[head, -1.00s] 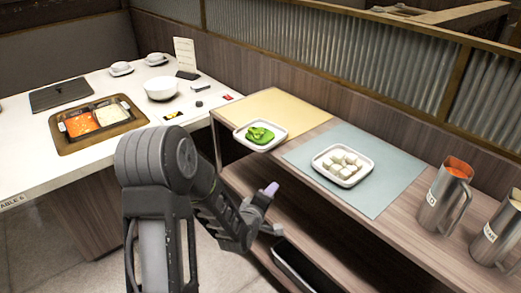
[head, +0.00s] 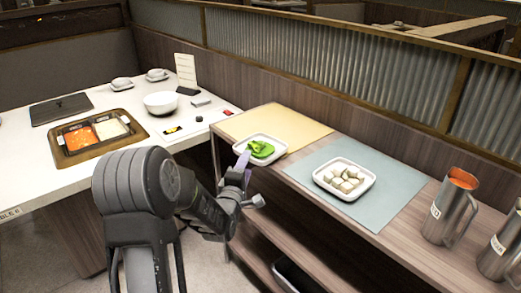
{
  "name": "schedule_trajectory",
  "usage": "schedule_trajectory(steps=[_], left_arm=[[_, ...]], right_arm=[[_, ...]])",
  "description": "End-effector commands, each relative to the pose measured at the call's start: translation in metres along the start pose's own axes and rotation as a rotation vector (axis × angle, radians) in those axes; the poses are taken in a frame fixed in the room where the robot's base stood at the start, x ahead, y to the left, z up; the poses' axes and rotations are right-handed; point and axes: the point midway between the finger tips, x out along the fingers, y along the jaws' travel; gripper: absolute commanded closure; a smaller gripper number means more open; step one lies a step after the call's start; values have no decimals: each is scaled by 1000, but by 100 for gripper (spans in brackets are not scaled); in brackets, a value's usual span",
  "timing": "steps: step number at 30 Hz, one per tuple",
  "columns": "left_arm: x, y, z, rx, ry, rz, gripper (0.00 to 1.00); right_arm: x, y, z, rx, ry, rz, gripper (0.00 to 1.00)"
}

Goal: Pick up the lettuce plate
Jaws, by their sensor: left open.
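The lettuce plate (head: 279,153) is a small white plate holding green lettuce (head: 262,149). It sits on the yellow mat, at the near left edge of the wooden shelf unit. My left gripper (head: 250,181) is open and empty, just in front of and below the plate. One finger with a pale purple tip overlaps the plate's left rim in the head view; I cannot tell whether it touches. My right gripper is not in view.
A white plate of pale cubes (head: 366,187) sits on a blue mat (head: 391,212) to the right. Metal pitchers (head: 450,210) stand at the far right. A white table (head: 40,180) with a sauce tray (head: 62,158) and a bowl (head: 164,103) is on the left.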

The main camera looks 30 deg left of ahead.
Motion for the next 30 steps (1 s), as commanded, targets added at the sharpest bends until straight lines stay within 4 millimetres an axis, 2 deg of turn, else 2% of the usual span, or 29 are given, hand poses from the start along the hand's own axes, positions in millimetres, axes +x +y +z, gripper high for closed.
schedule_trajectory(steps=[8,18,30], left_arm=[[5,0,0,0,0,-1,47],[48,-2,2,1,-1,0,47],[51,-3,1,1,-1,0,47]], right_arm=[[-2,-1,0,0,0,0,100],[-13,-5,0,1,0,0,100],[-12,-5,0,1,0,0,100]])
